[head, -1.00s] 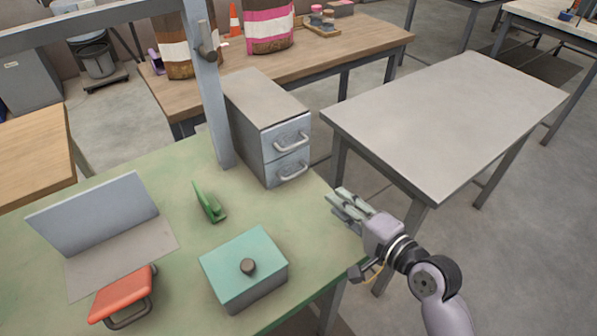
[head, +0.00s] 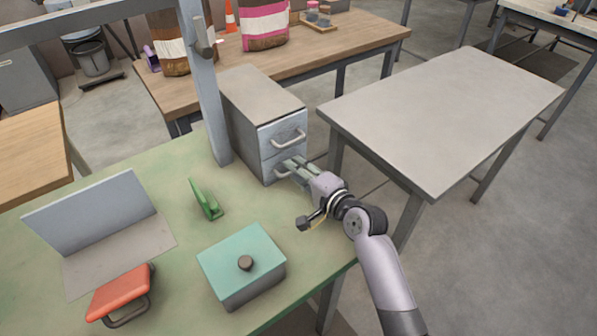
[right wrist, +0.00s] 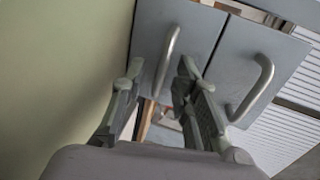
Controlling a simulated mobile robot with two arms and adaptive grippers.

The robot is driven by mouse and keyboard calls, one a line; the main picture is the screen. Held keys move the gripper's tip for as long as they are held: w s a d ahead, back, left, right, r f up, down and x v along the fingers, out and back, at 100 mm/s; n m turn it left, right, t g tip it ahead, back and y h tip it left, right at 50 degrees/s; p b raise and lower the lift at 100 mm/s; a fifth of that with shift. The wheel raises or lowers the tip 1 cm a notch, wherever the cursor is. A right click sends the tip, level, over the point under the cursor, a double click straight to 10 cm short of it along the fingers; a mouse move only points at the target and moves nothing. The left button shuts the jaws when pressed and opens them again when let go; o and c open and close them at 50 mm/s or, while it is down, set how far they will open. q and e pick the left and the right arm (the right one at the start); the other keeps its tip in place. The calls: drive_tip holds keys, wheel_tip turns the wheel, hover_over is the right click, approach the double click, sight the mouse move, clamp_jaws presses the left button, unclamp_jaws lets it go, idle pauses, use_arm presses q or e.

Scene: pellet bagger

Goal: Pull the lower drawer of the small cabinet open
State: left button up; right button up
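The small grey cabinet (head: 246,110) stands at the back right of the green table. Its upper drawer (head: 273,133) and lower drawer (head: 268,170) both look shut. My right gripper (head: 293,167) is at the lower drawer's front and hides part of its handle. In the right wrist view the two fingers (right wrist: 160,78) are spread apart. The lower drawer's curved handle (right wrist: 167,60) shows between the fingertips; I cannot tell whether they touch it. The upper drawer's handle (right wrist: 256,88) is to the right, outside the fingers. My left gripper is not in view.
A teal-lidded box (head: 243,262), a green stapler-like object (head: 206,200), a red-handled tool (head: 119,293) and a bent grey sheet (head: 95,222) lie on the green table (head: 170,200). A grey-topped table (head: 440,115) stands to the right, past a gap.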

drive_tip(key=shift+c, duration=0.4)
clamp_jaws()
idle(0.4)
